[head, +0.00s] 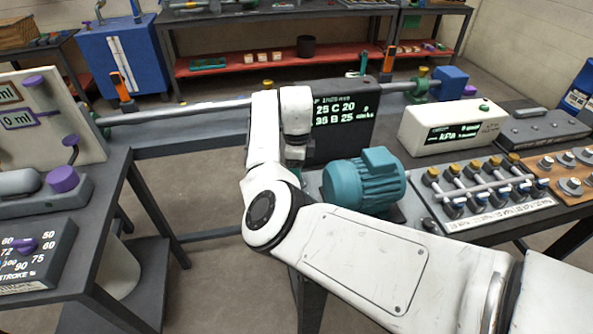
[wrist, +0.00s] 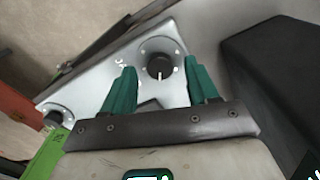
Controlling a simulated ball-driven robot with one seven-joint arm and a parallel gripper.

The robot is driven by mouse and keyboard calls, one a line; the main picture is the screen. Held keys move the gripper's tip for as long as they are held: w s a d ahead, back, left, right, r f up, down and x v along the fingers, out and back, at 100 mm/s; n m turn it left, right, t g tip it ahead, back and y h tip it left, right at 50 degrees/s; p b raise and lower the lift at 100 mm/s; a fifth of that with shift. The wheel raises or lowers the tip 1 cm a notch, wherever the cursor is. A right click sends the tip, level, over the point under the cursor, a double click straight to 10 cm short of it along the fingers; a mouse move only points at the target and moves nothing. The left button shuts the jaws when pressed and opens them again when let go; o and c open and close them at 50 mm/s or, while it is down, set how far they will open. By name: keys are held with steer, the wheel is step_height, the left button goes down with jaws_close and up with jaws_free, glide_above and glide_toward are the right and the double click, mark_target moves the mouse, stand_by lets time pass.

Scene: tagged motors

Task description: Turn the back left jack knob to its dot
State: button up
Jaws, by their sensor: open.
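In the wrist view, a round black jack knob (wrist: 160,66) with a white pointer line sits on a grey plate (wrist: 95,87). Its pointer aims toward the bottom of the picture. My gripper (wrist: 159,63) is open, with one green finger on each side of the knob; I cannot tell whether either touches it. No dot can be made out clearly; small white marks lie left of the knob. A second knob (wrist: 55,117) shows at the lower left.
A dark display (head: 345,130) stands behind my gripper. A white meter box (head: 453,127) and a valve panel (head: 485,190) are to the right. In the wrist view a dark block (wrist: 275,75) is right of the fingers and a green part (wrist: 48,155) is at lower left.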

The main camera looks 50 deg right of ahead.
steer(key=shift+f, duration=0.5)
steer(key=c, duration=1)
